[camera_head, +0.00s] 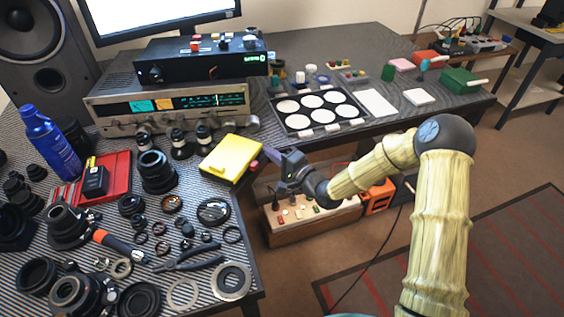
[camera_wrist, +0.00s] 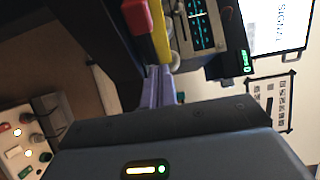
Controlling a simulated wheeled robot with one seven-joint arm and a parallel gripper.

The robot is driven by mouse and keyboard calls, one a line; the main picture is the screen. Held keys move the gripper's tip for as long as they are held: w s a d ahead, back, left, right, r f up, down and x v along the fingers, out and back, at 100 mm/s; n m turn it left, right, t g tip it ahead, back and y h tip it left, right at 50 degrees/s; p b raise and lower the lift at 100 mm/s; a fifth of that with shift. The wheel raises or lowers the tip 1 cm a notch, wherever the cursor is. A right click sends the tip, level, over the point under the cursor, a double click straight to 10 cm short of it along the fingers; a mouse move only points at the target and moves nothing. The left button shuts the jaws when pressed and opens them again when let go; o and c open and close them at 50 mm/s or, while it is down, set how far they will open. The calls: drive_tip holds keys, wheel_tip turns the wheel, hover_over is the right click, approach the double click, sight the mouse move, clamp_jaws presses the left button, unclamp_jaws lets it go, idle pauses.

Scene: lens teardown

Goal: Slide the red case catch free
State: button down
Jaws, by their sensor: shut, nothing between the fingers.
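The case has a yellow lid (camera_head: 231,157) over a dark body, and sits at the right edge of the striped table. In the wrist view its yellow part (camera_wrist: 160,28) is at the top, with the red catch (camera_wrist: 137,15) beside it on the left.
A silver receiver (camera_head: 170,105) stands behind the case. Lens parts and a red tray (camera_head: 119,167) crowd the table to the left. A palette of white discs (camera_head: 318,106) lies at the back right. A box with knobs (camera_head: 310,212) is below my forearm.

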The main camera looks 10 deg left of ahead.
sight(256, 157)
drive_tip(key=shift+s+a, duration=0.3)
drive_tip(key=shift+s, duration=0.65)
drive_tip(key=shift+s+a, duration=0.3)
drive_tip(key=shift+s, duration=0.65)
drive_tip(key=shift+s, duration=0.1)
